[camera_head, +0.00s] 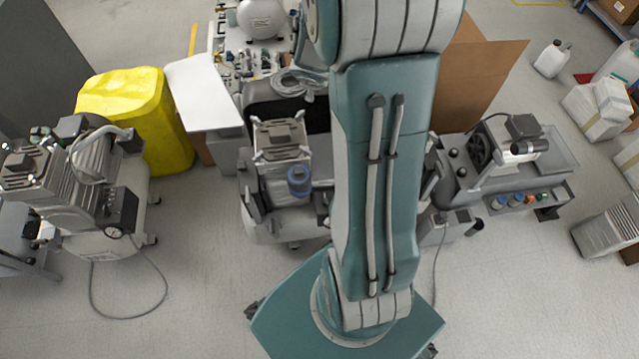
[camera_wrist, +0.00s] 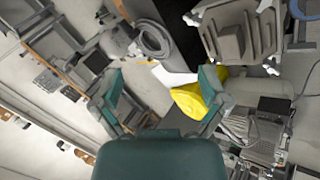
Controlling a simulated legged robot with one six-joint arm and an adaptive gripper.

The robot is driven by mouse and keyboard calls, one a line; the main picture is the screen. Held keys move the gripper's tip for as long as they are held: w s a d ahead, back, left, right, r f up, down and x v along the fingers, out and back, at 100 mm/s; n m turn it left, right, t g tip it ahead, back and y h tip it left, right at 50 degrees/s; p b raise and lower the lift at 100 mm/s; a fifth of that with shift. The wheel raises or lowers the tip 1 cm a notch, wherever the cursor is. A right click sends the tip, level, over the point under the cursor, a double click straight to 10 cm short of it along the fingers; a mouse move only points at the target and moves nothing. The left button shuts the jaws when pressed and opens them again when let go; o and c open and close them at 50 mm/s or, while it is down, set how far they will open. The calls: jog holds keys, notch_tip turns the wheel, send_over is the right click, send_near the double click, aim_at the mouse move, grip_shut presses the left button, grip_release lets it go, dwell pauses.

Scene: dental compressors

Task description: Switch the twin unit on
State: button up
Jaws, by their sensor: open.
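Three compressors stand on the floor in the head view: a left compressor (camera_head: 85,190) with ribbed grey machinery on a pale tank, a middle compressor (camera_head: 283,165) with a ribbed top and blue canister, and a right compressor (camera_head: 490,160) on a grey frame. I cannot tell for certain which is the twin unit, and no switch is clearly readable. A dark box (camera_head: 122,208) sits on the left compressor's side. My gripper (camera_wrist: 160,76) is open and empty in the wrist view, its teal fingers spread apart. In the head view my arm hides it and part of the middle compressor.
A yellow covered bin (camera_head: 130,110) stands behind the left compressor, next to a white panel (camera_head: 204,92). A grey cable (camera_head: 130,315) loops on the floor. Cardboard (camera_head: 480,70), a white jug (camera_head: 552,58) and boxes stand at right. The front floor is mostly clear.

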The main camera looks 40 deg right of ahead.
notch_tip(320, 180, down, 8)
jog(key=d+r+n+y, duration=0.1)
jog(key=d+n, duration=0.1)
jog(key=d, duration=0.1)
jog(key=n+g+y, duration=0.3)
jog(key=n+y, duration=0.1)
jog(key=y, duration=0.4)
send_near(325, 200)
jog(key=shift+h, duration=0.3)
jog(key=x, duration=0.9)
jog(key=shift+w+f, duration=0.15)
jog(key=shift+w, duration=0.1)
jog(key=c, duration=1.2)
